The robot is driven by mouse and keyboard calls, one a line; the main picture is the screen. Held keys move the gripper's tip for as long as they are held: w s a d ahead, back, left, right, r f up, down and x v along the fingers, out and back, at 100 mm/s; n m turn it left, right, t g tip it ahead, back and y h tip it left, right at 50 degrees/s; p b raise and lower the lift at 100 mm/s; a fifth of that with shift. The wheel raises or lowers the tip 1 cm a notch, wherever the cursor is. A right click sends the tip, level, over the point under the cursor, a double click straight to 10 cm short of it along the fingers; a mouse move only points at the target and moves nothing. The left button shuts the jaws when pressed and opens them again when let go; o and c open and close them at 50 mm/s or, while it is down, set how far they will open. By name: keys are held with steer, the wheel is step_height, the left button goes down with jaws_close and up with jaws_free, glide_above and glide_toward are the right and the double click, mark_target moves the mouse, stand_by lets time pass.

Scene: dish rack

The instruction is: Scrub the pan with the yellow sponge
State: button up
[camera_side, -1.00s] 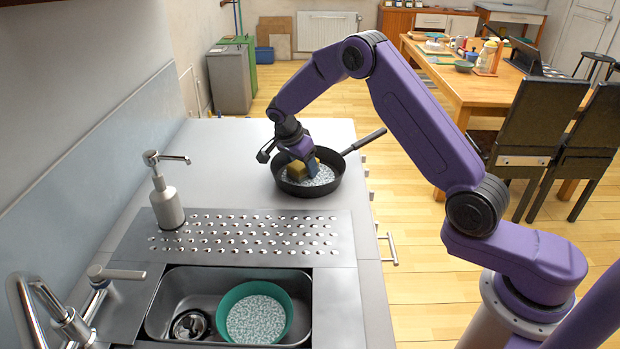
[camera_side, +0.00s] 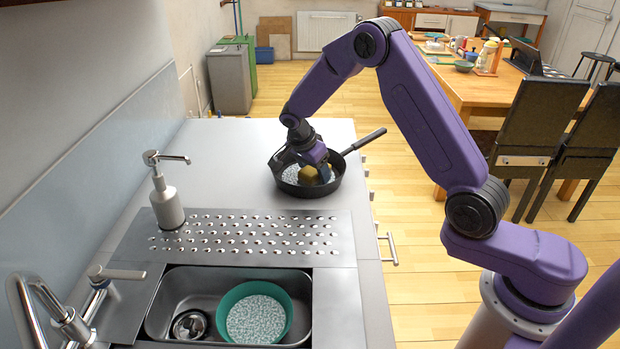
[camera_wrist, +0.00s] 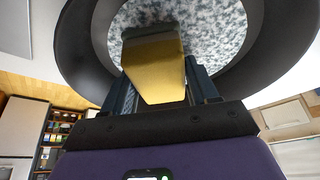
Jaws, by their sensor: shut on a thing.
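The black pan (camera_side: 283,184) stands on the grey counter with its handle pointing to the upper right. A speckled white-grey patch covers its inner bottom, and it also shows in the wrist view (camera_wrist: 215,30). My gripper (camera_side: 312,166) is inside the pan's rim, tilted, and shut on the yellow sponge (camera_side: 309,175). In the wrist view the sponge (camera_wrist: 155,72) sits between the two fingers, with its far end against or just over the speckled bottom. I cannot tell for sure whether it touches.
A perforated drainboard (camera_side: 335,235) lies in front of the pan. A soap dispenser (camera_side: 166,200) stands at the left. The sink (camera_side: 185,280) holds a green bowl (camera_side: 230,298) with speckled contents. The counter left of the pan is clear.

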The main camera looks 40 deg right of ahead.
steer(key=shift+s+d+f, duration=0.1)
steer(key=shift+s, duration=1.15)
steer(key=shift+w+a, duration=0.2)
steer(key=shift+w, duration=1.8)
steer(key=shift+w+a, duration=0.15)
steer(key=shift+w, duration=1.85)
steer(key=shift+s+d, duration=0.2)
steer(key=shift+s, duration=1.8)
steer(key=shift+s+d, duration=0.15)
steer(key=shift+s, duration=1.8)
steer(key=shift+w+a, duration=0.2)
steer(key=shift+w, duration=1.8)
steer(key=shift+w+a, duration=0.15)
steer(key=shift+w, duration=1.8)
steer(key=shift+s+d+r, duration=0.1)
steer(key=shift+s+r, duration=0.1)
steer(key=shift+s, duration=0.45)
steer(key=shift+s+d+r, duration=0.1)
steer(key=shift+s+r, duration=0.05)
steer(key=shift+s, duration=0.5)
steer(key=shift+s+r, duration=0.2)
steer(key=shift+s, duration=0.45)
step_height(320, 180, up, 10)
steer(key=shift+r, duration=0.15)
